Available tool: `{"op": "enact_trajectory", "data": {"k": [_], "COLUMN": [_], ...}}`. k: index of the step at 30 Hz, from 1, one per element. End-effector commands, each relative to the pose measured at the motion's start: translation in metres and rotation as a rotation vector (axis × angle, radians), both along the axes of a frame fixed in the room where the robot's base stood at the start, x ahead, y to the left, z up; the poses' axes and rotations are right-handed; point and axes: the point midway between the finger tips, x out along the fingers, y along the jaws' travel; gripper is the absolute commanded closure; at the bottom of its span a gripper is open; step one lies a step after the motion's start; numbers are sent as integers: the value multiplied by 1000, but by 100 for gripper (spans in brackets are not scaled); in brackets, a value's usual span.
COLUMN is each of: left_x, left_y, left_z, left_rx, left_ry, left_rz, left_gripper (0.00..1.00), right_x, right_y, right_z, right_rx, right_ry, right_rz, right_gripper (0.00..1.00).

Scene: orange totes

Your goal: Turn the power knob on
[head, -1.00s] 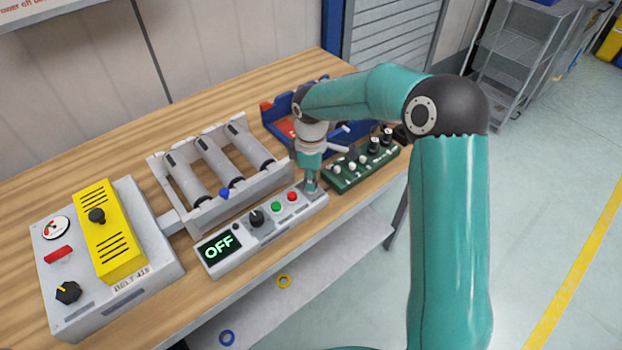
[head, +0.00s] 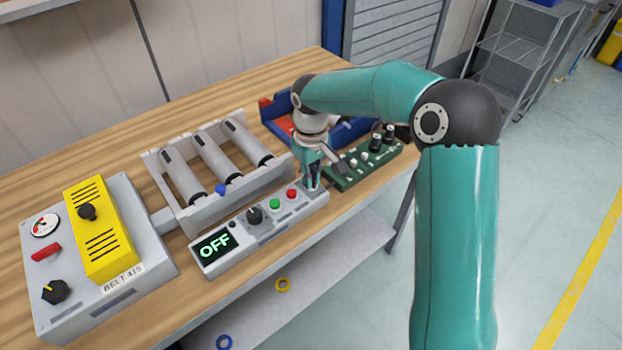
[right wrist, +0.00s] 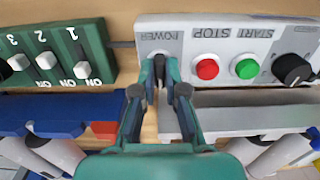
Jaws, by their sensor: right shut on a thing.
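The grey control panel (head: 232,252) lies along the front of the wooden table. Its display (head: 214,246) reads OFF in green. My right gripper (head: 312,184) is at the panel's right end, pointing down. In the right wrist view the fingers (right wrist: 160,76) are shut over the spot under the word POWER (right wrist: 163,36). My left gripper is out of view.
A green switch box (head: 362,166) stands close to the right of the gripper. A roller rack (head: 216,170) and a blue bin (head: 277,127) are behind. A grey box with a yellow cover (head: 98,228) stands at the left. The table's front edge is near the panel.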

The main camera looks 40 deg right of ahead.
Motion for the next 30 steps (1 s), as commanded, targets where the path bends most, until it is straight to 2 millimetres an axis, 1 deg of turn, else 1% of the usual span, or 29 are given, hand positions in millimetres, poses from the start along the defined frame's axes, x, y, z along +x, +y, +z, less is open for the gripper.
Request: {"op": "enact_trajectory", "data": {"k": [3, 18, 24, 30], "left_x": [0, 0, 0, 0], "left_y": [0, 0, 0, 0], "left_z": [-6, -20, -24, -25], "left_rx": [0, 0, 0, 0], "left_ry": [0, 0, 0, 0], "left_rz": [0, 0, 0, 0], "left_gripper": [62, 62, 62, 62], "right_x": [2, 3, 3, 3], "right_y": [-1, -2, -2, -2], "right_z": [1, 2, 3, 4], "right_rx": [-3, -1, -1, -1], "right_ry": [-11, -15, -16, -16], "right_rz": [-113, -568, -700, -778], "right_gripper": [100, 100, 100, 100]}}
